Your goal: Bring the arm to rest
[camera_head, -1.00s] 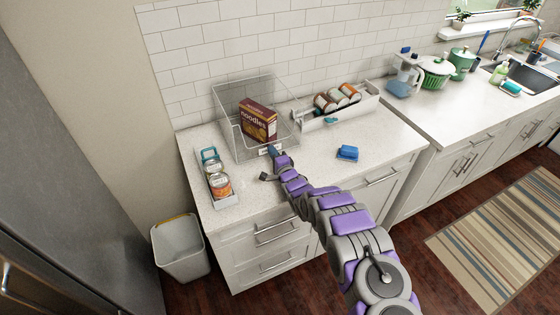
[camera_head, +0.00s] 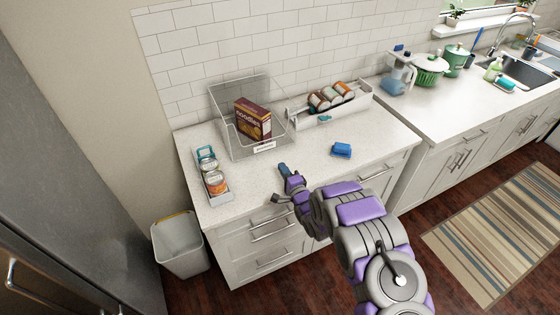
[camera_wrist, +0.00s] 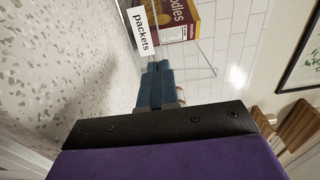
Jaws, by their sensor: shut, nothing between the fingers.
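My gripper (camera_head: 283,172) is above the front part of the counter, in front of the clear bin. In the wrist view its blue fingers (camera_wrist: 155,87) are together with nothing between them. The clear bin (camera_head: 262,149) stands against the tiled wall with a label on its front edge. A noodles box (camera_head: 253,120) stands upright in it. In the wrist view the label (camera_wrist: 140,30) reads "packets" and the noodles box (camera_wrist: 181,20) shows behind it. My gripper is apart from both.
A can tray (camera_head: 220,197) is at the counter's left edge. A blue sponge (camera_head: 342,150) lies to the right of my gripper. A white rack (camera_head: 330,112) with several cans is at the back. A bin (camera_head: 180,247) stands on the floor at left. Open counter surrounds the sponge.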

